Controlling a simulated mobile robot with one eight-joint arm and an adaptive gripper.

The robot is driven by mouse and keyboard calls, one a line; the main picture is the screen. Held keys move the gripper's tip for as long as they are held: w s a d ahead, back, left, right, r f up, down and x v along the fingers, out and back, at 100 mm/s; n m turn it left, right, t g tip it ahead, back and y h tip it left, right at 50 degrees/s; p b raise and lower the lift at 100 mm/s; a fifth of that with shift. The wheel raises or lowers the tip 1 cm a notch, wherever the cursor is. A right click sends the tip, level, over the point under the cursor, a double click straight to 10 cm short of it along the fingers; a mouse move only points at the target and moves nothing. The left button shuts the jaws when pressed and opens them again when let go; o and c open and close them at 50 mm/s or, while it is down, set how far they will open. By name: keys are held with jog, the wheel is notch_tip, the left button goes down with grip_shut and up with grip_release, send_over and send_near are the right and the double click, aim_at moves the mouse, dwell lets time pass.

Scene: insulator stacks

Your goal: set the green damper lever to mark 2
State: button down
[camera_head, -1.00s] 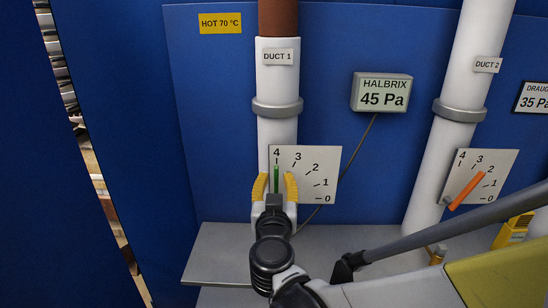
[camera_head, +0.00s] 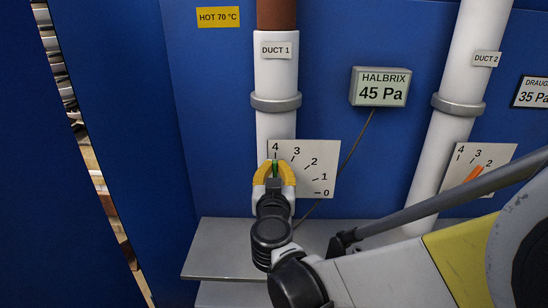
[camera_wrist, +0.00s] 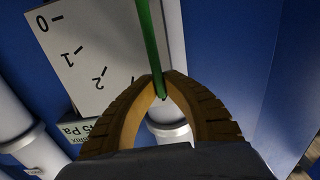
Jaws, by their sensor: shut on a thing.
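The green lever (camera_head: 275,168) stands upright in front of the duct 1 dial plate (camera_head: 318,168), pointing at mark 4. Marks 4, 3, 2, 1 and 0 run clockwise along the plate. My gripper (camera_head: 275,164) has its yellow fingers closed around the lever. In the wrist view the green lever (camera_wrist: 150,45) runs down between the fingertips, and my gripper (camera_wrist: 161,82) is closed on its end. The dial plate also shows in the wrist view (camera_wrist: 100,35), with 0, 1 and 2 readable. The lever's pivot is hidden by my gripper in the head view.
A Halbrix display (camera_head: 380,87) reads 45 Pa. The white duct 1 pipe (camera_head: 276,75) rises behind the plate. An orange lever (camera_head: 474,174) on the duct 2 plate (camera_head: 494,159) is partly hidden by my arm. A grey shelf (camera_head: 212,258) lies below.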

aim_at(304, 170)
jog(key=shift+d, duration=0.1)
jog(key=d+m, duration=0.2)
jog(key=d+f+m+b, duration=0.1)
jog(key=m, duration=0.1)
jog(key=shift+d+b, duration=0.3)
jog(key=shift+d, duration=0.05)
jog(key=shift+s+d+f+m+b, duration=0.1)
jog(key=shift+d+f+m+b, duration=0.15)
jog(key=shift+d+m, duration=0.3)
jog(key=shift+d+f+m+b, duration=0.15)
jog(key=shift+d+m+b, duration=0.25)
jog(key=shift+m, duration=0.25)
jog(key=shift+d+f+m+b, duration=0.65)
jog(key=shift+d+m, duration=0.3)
jog(key=shift+m, duration=0.35)
jog(key=c, duration=1.5)
grip_release()
